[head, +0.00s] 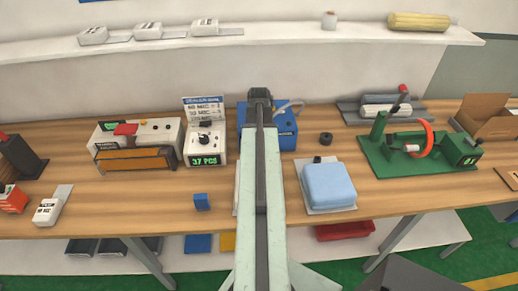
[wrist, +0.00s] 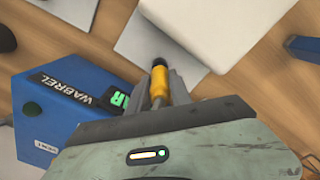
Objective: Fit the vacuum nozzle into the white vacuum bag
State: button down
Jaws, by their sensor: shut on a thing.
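My gripper (wrist: 161,84) is shut on the vacuum nozzle (wrist: 158,88), a yellow-orange cylinder with a black tip. The tip points at the thin flat flap of the white vacuum bag (wrist: 215,22) and overlaps the flap's near part in the wrist view. I cannot tell whether the tip is inside, touching or above it. In the head view my gripper (head: 260,94) appears in front of the blue vacuum unit (head: 284,128), and its fingers and the nozzle are hidden. Only a white strip, likely the bag's edge (head: 237,190), shows left of my arm.
The blue vacuum unit stands close to my gripper in the wrist view (wrist: 75,100). A light blue cushion (head: 328,183) lies on a white sheet right of my arm. A green machine (head: 420,150) stands right.

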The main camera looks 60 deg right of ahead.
jog(key=shift+f+b, duration=1)
jog(key=shift+f, duration=0.05)
jog(key=c, duration=1.1)
grip_release()
notch_tip(320, 180, up, 8)
jog(key=p, duration=0.8)
jog(key=shift+r, duration=0.1)
